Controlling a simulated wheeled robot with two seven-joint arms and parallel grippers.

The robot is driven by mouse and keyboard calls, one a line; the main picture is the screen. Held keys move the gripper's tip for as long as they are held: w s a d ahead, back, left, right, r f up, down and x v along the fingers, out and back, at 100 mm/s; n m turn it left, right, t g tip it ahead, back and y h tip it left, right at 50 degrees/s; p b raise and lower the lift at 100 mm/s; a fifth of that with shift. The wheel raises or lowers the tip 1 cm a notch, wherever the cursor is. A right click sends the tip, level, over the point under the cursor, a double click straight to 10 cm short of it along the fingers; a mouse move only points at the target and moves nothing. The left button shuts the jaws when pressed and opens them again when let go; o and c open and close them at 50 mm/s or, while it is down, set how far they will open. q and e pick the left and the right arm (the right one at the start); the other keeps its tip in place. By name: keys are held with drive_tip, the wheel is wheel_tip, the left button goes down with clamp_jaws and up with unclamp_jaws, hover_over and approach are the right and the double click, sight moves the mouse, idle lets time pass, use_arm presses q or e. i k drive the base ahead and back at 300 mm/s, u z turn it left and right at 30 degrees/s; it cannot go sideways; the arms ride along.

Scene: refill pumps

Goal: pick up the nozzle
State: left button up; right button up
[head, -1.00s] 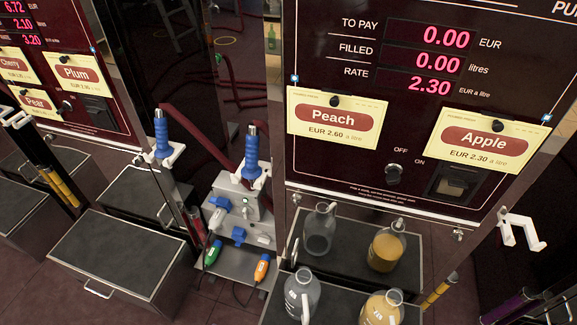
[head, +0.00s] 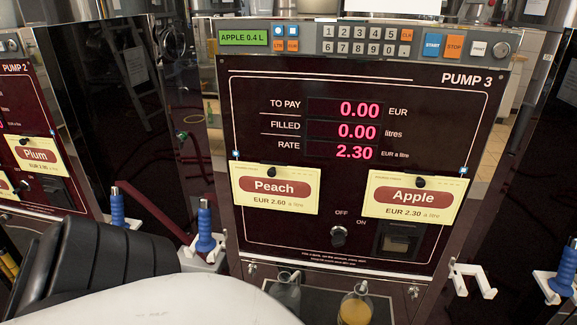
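A nozzle with a blue grip (head: 205,226) stands upright in a white holder left of Pump 3. A second blue-gripped nozzle (head: 117,208) stands further left, partly hidden low down by my arm. A third blue-gripped nozzle (head: 565,268) sits in a white holder at the right edge. Which one the task means cannot be told. An empty white holder (head: 471,278) is on the right side of Pump 3. My arm's black and white links fill the lower left. Neither gripper is in view.
Pump 3 (head: 350,90) has a keypad and a green display (head: 244,38) reading APPLE 0.4 L. Its figures read 0.00, 0.00 and 2.30. Peach (head: 275,189) and Apple (head: 413,198) cards hang on it. A clear bottle (head: 287,292) and an amber-filled bottle (head: 355,307) stand below.

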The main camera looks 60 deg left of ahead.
sight(206, 243)
drive_tip(key=z, duration=0.45)
drive_tip(key=k, duration=0.75)
drive_tip(key=u, duration=1.6)
